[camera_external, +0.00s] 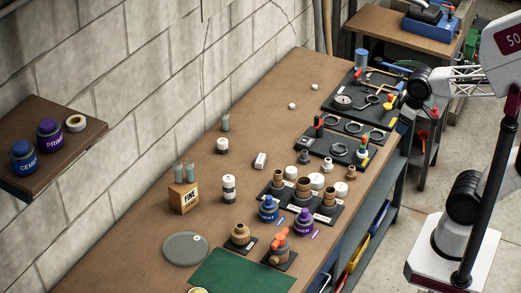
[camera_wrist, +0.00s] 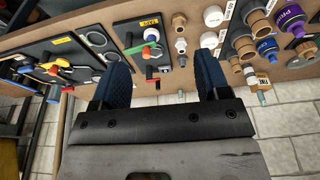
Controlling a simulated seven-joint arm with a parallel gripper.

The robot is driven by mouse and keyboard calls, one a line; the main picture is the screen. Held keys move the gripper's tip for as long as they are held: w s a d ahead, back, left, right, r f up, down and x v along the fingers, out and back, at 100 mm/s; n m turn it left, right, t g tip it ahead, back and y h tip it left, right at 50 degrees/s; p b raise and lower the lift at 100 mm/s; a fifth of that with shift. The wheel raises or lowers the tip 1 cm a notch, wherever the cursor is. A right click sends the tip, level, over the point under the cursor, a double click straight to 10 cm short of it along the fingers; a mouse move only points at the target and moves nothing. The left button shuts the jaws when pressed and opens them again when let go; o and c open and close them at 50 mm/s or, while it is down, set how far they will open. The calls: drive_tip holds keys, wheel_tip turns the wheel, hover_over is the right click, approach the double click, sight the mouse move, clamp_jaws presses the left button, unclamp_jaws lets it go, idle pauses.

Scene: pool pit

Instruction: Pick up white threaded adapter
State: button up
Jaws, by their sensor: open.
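Several small white fittings stand near the middle of the bench. One white piece (camera_external: 328,163) stands upright beside the dark tray of brown fittings; it looks most like the white threaded adapter, but threads are too small to tell. In the wrist view, a white piece (camera_wrist: 209,40) lies ahead and right of my right finger, and a rounder white piece (camera_wrist: 213,17) is farther off. I cannot tell which of these is the adapter.
Blue (camera_external: 268,208) and purple (camera_external: 303,222) jars stand nearer the camera.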

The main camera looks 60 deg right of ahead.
drive_tip(key=w+v, duration=0.1)
drive_tip(key=v, duration=0.4)
drive_tip(key=n+t+h, duration=0.7)
drive_tip(key=n+h, duration=0.2)
drive_tip(key=n, duration=1.9)
hover_over(330, 162)
drive_tip(key=s+a, duration=0.4)
wheel_tip(330, 162, down, 26)
drive_tip(key=shift+s+f, duration=0.15)
drive_tip(key=shift+f, duration=0.1)
drive_tip(key=shift+x, duration=1.25)
drive_tip(key=shift+x, duration=2.6)
